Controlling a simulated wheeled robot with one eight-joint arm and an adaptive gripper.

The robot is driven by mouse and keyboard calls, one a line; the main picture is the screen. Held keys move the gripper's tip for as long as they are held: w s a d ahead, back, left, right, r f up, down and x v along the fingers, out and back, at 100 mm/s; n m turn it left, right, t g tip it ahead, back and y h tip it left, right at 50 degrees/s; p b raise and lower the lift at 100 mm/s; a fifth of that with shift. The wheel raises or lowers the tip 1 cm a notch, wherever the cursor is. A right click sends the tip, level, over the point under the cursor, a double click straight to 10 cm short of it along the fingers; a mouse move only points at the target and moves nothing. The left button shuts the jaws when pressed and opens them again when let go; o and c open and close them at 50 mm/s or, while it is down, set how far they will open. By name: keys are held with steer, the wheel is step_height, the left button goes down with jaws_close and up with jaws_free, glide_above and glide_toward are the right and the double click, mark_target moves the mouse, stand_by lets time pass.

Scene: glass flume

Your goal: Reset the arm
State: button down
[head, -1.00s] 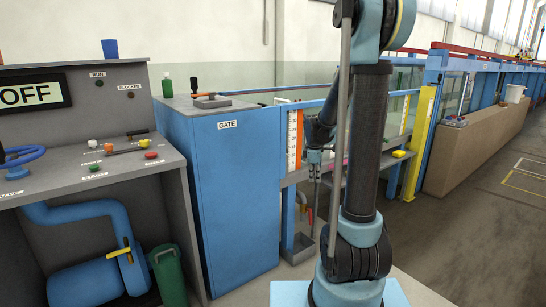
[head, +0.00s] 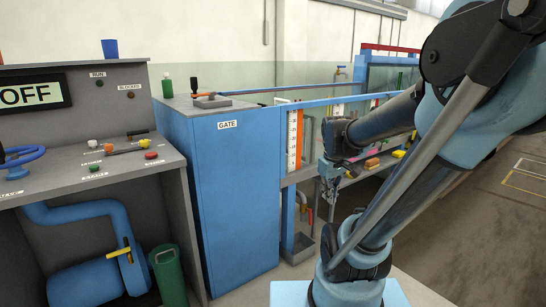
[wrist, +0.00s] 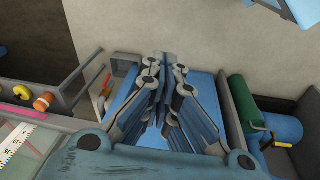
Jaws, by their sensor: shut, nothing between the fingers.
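My gripper (head: 331,198) hangs at the end of my arm, to the right of the blue GATE cabinet (head: 238,195) and in front of the flume side. In the wrist view my gripper (wrist: 170,62) shows its fingers drawn together, with nothing between them. My arm is bent over to the right in the head view, its elbow high at the right edge and its forearm reaching back left to the gripper.
A control desk (head: 60,190) with a blue handwheel (head: 20,158) and coloured knobs stands at left, a green bin (head: 168,275) beneath it. A white-and-orange scale (head: 294,140) is behind the gripper. A shelf with small items (head: 372,162) lies to its right. Open floor (head: 475,240) extends at right.

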steer(key=s+f+m, duration=0.4)
steer(key=s+m, duration=0.1)
steer(key=s, duration=0.5)
steer(key=shift+s+f, duration=0.25)
steer(key=shift+f, duration=0.05)
